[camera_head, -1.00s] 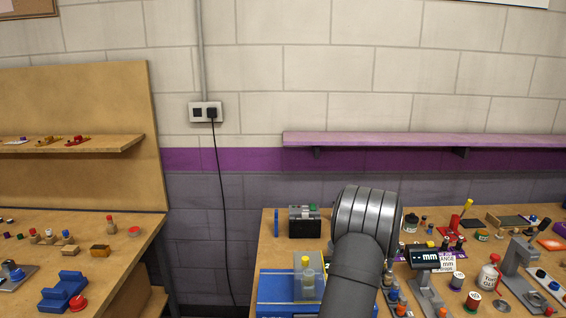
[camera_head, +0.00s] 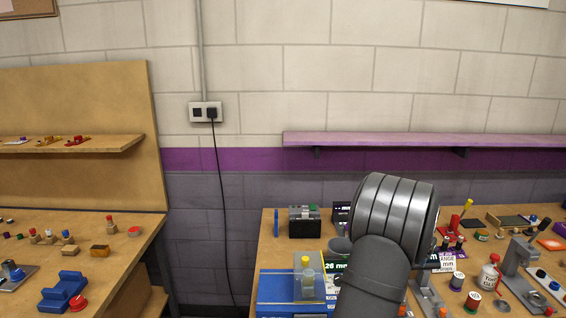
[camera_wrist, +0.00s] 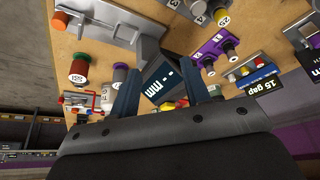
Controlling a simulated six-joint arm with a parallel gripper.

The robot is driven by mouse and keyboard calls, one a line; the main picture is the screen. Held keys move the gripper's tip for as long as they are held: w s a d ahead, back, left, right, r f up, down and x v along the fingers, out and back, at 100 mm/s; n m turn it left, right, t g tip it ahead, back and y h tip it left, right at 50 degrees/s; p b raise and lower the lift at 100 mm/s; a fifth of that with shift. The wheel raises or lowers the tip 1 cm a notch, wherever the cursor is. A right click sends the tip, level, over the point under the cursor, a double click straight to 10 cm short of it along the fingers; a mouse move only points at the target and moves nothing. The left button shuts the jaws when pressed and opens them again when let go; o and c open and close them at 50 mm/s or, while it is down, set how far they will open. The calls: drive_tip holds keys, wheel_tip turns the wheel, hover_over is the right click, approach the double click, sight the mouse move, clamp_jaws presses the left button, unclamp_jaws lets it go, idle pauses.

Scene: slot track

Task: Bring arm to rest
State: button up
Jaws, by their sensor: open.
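My gripper (camera_wrist: 162,68) shows in the wrist view with its two dark fingers apart and nothing between them. It is over the wooden bench, and a dark "mm" display lies beyond the fingers. In the head view my grey arm rises in front of the right bench (camera_head: 264,243), and the gripper itself is hidden behind it. A blue fixture (camera_head: 272,290) carries a grey block with a yellow top (camera_head: 306,275), left of my arm and apart from it.
A dark box (camera_head: 304,222) stands behind the fixture. A grey cup (camera_head: 339,250) is close to my arm's left side. A purple shelf (camera_head: 400,139) runs above. The gap between benches is clear.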

drive_tip(key=s+d+r+n+t+y, duration=0.1)
drive_tip(key=s+d+n, duration=0.3)
drive_tip(key=s+d, duration=0.8)
drive_tip(key=shift+y, duration=0.3)
drive_tip(key=w+a+f, duration=0.1)
drive_tip(key=w, duration=0.1)
drive_tip(key=w+a+f, duration=0.4)
drive_tip(key=w, duration=0.1)
drive_tip(key=shift+f, duration=0.15)
drive_tip(key=shift+w+a+f, duration=0.1)
drive_tip(key=shift+w+f, duration=0.1)
drive_tip(key=shift+w, duration=0.2)
